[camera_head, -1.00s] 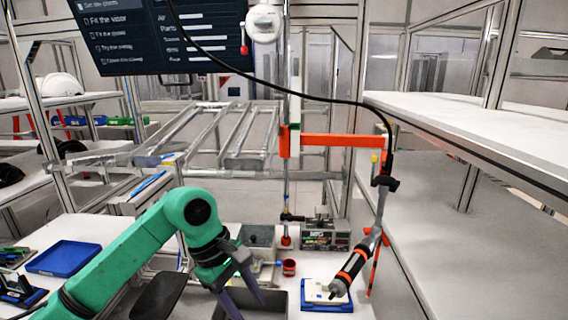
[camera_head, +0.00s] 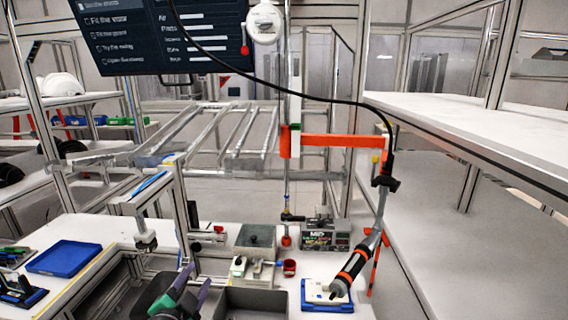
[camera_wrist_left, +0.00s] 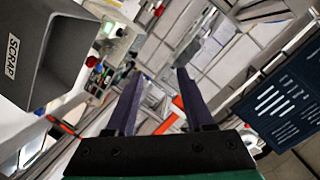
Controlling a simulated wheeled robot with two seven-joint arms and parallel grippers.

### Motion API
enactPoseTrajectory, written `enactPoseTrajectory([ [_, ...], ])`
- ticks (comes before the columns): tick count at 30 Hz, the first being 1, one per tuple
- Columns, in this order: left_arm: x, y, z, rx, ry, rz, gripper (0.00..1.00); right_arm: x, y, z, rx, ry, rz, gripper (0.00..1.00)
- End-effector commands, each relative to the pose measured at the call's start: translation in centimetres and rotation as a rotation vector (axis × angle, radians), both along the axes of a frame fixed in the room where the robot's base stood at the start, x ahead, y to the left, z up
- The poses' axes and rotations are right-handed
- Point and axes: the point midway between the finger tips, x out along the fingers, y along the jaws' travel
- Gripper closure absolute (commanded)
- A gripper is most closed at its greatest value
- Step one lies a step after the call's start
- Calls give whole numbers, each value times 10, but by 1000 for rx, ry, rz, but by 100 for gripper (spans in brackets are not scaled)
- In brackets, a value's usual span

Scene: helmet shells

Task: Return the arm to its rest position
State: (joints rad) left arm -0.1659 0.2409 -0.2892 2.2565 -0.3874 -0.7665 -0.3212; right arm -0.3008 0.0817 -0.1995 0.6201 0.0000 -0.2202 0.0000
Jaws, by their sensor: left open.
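My left gripper (camera_head: 198,274) is low at the bottom of the head view, left of the grey bin. Its two dark purple fingers point up and stand apart, with nothing between them. In the left wrist view the open fingers (camera_wrist_left: 157,74) reach toward the frames of the room, clear of any object. The green arm behind the gripper is mostly out of the head view. My right gripper does not show.
A grey bin (camera_head: 256,303) stands beside the gripper; a bin marked SCRAP (camera_wrist_left: 30,50) shows in the wrist view. A blue tray (camera_head: 64,257) lies at left. A screwdriver (camera_head: 352,268) hangs by a white-and-blue pad (camera_head: 318,298). A metal rack (camera_head: 215,140) stands behind.

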Motion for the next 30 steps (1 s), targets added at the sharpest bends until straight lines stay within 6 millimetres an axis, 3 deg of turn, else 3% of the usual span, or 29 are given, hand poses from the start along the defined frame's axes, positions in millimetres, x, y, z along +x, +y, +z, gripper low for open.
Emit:
enactPoseTrajectory([
  [1,-18,12,-35,-94,138,60,47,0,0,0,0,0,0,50],
  [3,-44,24,-76,-203,310,140,47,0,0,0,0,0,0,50],
  [6,-84,33,-121,-320,514,234,47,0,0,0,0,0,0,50],
  [12,-163,38,-176,-476,839,392,47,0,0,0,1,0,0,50],
  [16,-214,36,-197,-547,1024,485,47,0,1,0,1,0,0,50],
  [24,-203,33,-302,-526,1071,495,47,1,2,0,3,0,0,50],
  [26,-205,33,-329,-522,1082,497,47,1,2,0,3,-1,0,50],
  [30,-224,35,-403,-508,1116,503,47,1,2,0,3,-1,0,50],
])
